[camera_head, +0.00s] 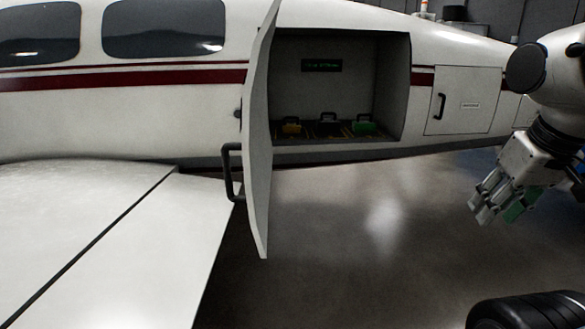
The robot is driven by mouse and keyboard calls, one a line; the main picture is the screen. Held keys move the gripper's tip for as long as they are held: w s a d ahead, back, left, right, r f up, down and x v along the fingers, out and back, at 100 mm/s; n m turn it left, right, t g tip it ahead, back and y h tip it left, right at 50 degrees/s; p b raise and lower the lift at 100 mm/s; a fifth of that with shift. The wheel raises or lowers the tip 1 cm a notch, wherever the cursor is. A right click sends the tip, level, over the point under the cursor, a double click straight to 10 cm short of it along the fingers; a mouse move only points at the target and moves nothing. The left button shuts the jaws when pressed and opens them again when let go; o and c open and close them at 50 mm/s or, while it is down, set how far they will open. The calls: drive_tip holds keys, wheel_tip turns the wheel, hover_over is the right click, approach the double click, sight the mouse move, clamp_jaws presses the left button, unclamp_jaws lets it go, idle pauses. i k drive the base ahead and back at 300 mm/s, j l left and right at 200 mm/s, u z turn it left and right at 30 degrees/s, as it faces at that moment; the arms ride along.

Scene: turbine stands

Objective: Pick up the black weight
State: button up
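The black weight (327,129) stands on the floor of an open compartment in the side of a white aircraft, with its dark handle up. It is between a yellow weight (291,128) on the left and a green weight (363,126) on the right. My gripper (492,210) hangs at the right, outside the compartment and well apart from the weights, pointing down and left. A greenish patch shows at its fingers; I cannot tell whether it is part of the gripper. The finger opening is too small and dark to judge.
The compartment's door (258,150) stands open at the left, with a black handle. A small green display (322,66) is on the compartment's back wall. A shut hatch (464,100) is to the right. The wing (90,240) fills the lower left. A black ribbed object (530,312) is at lower right.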

sight(323, 126)
drive_tip(key=i+l, duration=0.1)
drive_tip(key=i, duration=0.3)
drive_tip(key=i+l, duration=0.15)
drive_tip(key=i, duration=0.3)
drive_tip(key=i+l, duration=0.1)
drive_tip(key=i, duration=0.3)
drive_tip(key=i+z, duration=0.2)
drive_tip(key=i, duration=0.35)
drive_tip(key=i+j+z, duration=0.15)
drive_tip(key=i, duration=0.4)
drive_tip(key=i+j+z, duration=0.2)
drive_tip(key=i, duration=0.3)
drive_tip(key=j, duration=0.1)
